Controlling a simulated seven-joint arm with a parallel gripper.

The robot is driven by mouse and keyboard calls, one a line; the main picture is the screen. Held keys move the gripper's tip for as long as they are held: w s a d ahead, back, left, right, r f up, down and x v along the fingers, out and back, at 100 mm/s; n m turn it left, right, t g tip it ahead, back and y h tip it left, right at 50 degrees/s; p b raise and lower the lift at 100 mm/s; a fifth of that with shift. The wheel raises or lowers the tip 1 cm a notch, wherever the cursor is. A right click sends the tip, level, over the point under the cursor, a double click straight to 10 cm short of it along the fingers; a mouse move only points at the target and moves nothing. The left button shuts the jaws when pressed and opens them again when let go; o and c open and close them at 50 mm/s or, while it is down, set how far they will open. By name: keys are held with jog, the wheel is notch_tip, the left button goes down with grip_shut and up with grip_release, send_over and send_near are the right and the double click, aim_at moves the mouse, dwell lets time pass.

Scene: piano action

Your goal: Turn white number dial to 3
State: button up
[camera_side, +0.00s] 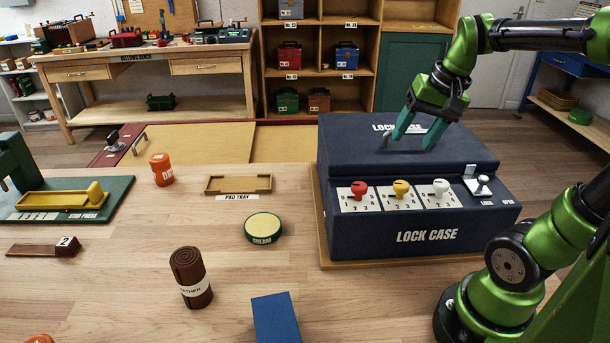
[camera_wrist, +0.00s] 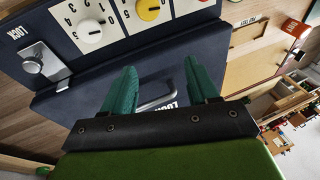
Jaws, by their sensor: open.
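The white number dial (camera_side: 440,187) is the rightmost of three dials on the sloped front of the dark blue lock case (camera_side: 345,240). It also shows in the wrist view (camera_wrist: 90,31), on a white plate with numbers around it. The number it points to is too small to tell for sure. My gripper (camera_side: 408,141) is open and empty above the case lid, behind the dials and apart from the white one. In the wrist view its teal fingers (camera_wrist: 160,76) are spread, with the lid handle (camera_wrist: 157,103) between them.
A yellow dial (camera_side: 401,187) and a red dial (camera_side: 359,187) sit left of the white one. A metal lock lever (camera_side: 482,184) stands to its right. The cream tin (camera_side: 264,227), leather roll (camera_side: 190,277) and pad tray (camera_side: 238,184) are on the bench to the left.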

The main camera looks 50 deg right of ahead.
aim_at(442, 182)
jog(key=s+d+r+m+g+y, duration=0.4)
jog(key=s+d+r+m, duration=0.3)
jog(key=d+m, duration=0.15)
jog(key=shift+n, duration=0.25)
jog(key=x, duration=1.6)
jog(key=shift+w+f, duration=0.25)
jog(key=shift+f, duration=0.05)
jog(key=c, duration=1)
